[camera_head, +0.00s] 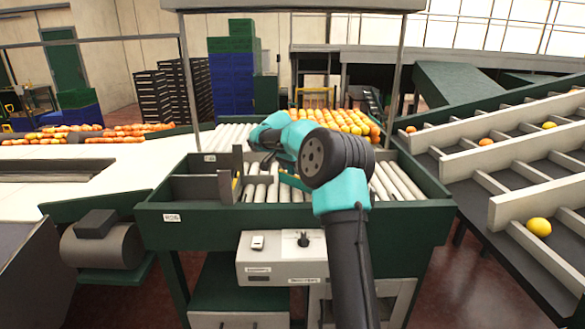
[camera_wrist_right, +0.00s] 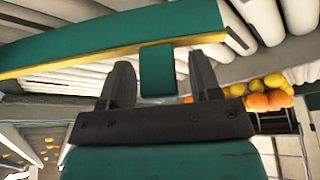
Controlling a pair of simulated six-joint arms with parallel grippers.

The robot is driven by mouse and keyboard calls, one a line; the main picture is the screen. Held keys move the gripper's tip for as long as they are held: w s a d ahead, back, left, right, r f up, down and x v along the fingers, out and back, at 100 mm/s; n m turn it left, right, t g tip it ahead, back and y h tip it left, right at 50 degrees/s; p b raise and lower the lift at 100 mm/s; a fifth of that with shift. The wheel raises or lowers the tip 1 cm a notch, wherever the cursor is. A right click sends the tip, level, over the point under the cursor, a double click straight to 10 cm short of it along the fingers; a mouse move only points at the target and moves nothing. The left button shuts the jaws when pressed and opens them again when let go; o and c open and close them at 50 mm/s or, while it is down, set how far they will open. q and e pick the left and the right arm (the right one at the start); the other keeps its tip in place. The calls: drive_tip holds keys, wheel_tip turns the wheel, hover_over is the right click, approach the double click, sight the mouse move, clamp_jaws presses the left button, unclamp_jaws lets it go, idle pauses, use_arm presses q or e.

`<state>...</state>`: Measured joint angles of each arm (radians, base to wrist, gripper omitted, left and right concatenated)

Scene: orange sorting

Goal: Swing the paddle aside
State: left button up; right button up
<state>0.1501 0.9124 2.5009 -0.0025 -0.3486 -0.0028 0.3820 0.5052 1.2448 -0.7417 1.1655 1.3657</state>
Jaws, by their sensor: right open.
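The paddle is a long green bar with a yellow lower edge; it crosses the top of the right wrist view (camera_wrist_right: 110,40). A short green tab (camera_wrist_right: 157,72) hangs from it. My right gripper (camera_wrist_right: 162,75) is open, with one dark finger on each side of the tab and a gap to each. In the head view a small part of the paddle (camera_head: 291,181) shows over the rollers, left of my right wrist. My right arm hides the rest there, and its fingers are hard to make out. My left gripper is not in view.
The green roller table (camera_head: 300,217) has a control box (camera_head: 282,258) on its front. A dark upright plate (camera_head: 226,187) stands at its left. Oranges (camera_head: 345,121) lie behind the rollers. Sloping chutes (camera_head: 510,150) are at right, and a white belt (camera_head: 90,165) is at left.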

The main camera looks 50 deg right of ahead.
clamp_jaws()
idle(0.6)
